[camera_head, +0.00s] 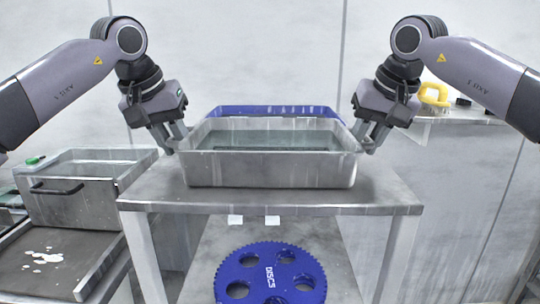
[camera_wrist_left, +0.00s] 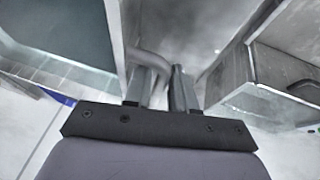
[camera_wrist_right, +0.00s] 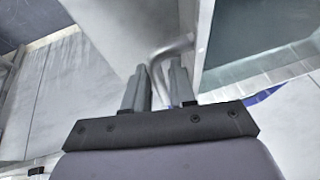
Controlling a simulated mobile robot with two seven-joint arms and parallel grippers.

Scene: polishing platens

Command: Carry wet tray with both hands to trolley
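The wet tray (camera_head: 270,174) is a grey metal basin with water inside. It is level and sits on, or just above, a grey metal stand (camera_head: 385,195); I cannot tell whether this is the trolley. The finger contact on the handles is partly hidden.
A blue bin (camera_head: 262,111) stands behind the tray. A blue toothed disc (camera_head: 268,275) is on the lower shelf. A metal basin with a black handle (camera_head: 70,200) stands at left, by a wet plate (camera_head: 45,262). A shelf with a yellow item (camera_head: 434,95) is at right.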

